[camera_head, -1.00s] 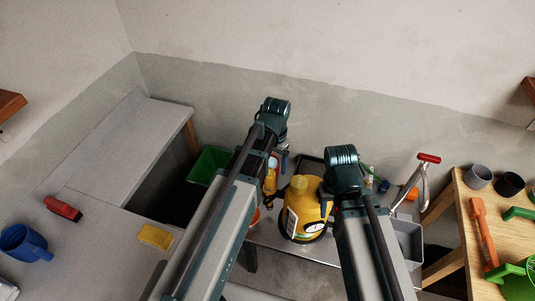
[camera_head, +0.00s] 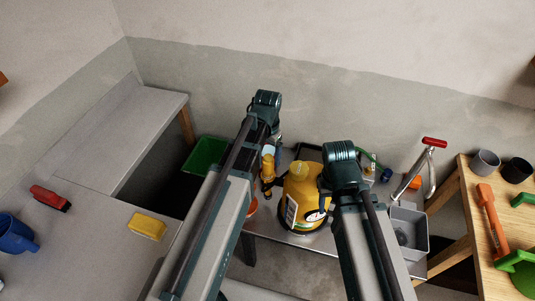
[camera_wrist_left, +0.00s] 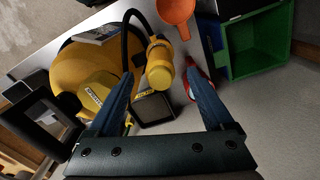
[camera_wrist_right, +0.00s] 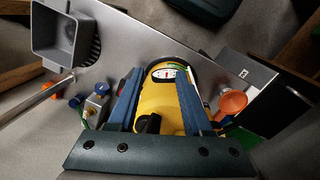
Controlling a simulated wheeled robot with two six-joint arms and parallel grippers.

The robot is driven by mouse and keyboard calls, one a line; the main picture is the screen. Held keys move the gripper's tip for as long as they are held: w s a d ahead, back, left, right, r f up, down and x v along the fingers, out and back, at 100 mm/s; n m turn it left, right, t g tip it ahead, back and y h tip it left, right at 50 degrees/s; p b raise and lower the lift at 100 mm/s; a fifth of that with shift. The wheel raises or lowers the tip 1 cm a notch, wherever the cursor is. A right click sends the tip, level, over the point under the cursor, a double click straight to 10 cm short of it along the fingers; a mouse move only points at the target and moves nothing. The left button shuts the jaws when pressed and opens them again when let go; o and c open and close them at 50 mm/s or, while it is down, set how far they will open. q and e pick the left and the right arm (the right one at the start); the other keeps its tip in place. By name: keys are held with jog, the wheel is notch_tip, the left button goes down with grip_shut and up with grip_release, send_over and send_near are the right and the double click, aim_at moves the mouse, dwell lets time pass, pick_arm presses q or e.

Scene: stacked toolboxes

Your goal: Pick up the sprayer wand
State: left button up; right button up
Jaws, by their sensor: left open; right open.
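The sprayer wand has a yellow grip (camera_wrist_left: 160,65) on a black hose and lies between the spread fingers of my left gripper (camera_wrist_left: 160,76) in the left wrist view. I cannot tell how far below the fingertips it is. In the head view the wand (camera_head: 268,168) shows beside the yellow sprayer tank (camera_head: 302,198), partly hidden by my left arm. My left gripper is open and empty. My right gripper (camera_wrist_right: 159,76) is open, with the yellow tank (camera_wrist_right: 155,103) showing between its fingers; contact is unclear.
A green bin (camera_head: 207,156) stands left of the wand. A wooden table (camera_head: 475,238) is far right.

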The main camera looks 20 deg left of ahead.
aim_at(268, 168)
pick_arm(q)
notch_tip(268, 168, down, 8)
jog(key=b, duration=0.6)
jog(key=shift+r, duration=0.2)
jog(key=shift+r, duration=0.1)
grip_shut()
